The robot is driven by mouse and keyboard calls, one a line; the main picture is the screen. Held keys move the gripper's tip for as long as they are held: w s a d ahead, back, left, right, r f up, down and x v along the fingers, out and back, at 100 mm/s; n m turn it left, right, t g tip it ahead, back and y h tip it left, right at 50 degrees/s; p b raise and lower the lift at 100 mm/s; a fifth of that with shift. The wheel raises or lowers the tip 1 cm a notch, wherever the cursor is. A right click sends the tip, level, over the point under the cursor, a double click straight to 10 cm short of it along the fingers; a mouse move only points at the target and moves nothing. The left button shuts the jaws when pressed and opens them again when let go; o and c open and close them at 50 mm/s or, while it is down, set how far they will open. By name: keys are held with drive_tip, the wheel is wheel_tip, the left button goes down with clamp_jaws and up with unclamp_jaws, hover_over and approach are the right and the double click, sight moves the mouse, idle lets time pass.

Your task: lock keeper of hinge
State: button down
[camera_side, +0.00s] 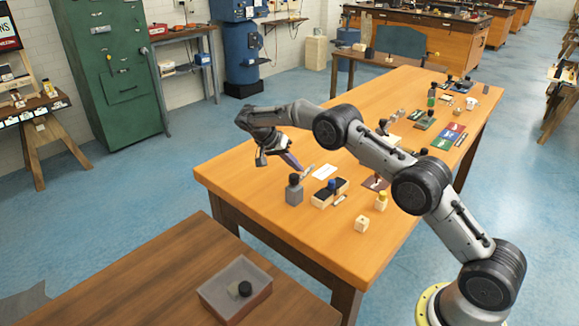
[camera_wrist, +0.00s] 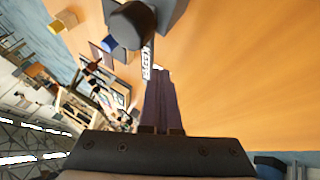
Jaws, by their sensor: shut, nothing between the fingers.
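My gripper (camera_side: 301,168) is over the near left part of the long wooden table, its long dark purple fingers shut and pointing down to the right. In the wrist view the fingers (camera_wrist: 162,95) are together with nothing held. Beside their tips is a white label (camera_wrist: 147,62) that seems to read "KEEPER". A grey block (camera_side: 294,194) with a black knob stands near the tips; its black knob (camera_wrist: 132,24) is large in the wrist view. I cannot make out which piece is the hinge or its keeper, or whether the fingertips touch anything.
A black-topped wooden block (camera_side: 325,196) with a blue knob stands right of the grey block. A yellow-knobbed piece (camera_side: 381,201) and a small wooden cube (camera_side: 361,224) lie farther right. A lower table (camera_side: 150,265) holds an open box (camera_side: 215,302). The long table's left end is clear.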

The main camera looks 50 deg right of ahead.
sight(306, 172)
drive_tip(key=shift+s+d+f+m+g, duration=0.1)
drive_tip(key=shift+s+d+m+g, duration=0.15)
drive_tip(key=shift+m+g, duration=0.2)
drive_tip(key=shift+s+d, duration=0.3)
drive_tip(key=shift+s, duration=0.45)
drive_tip(key=shift+s+d+m+g+y, duration=0.15)
drive_tip(key=shift+s+m+g+y, duration=0.1)
drive_tip(key=shift+s+m+y, duration=0.3)
drive_tip(key=shift+s, duration=0.8)
drive_tip(key=v, duration=1.2)
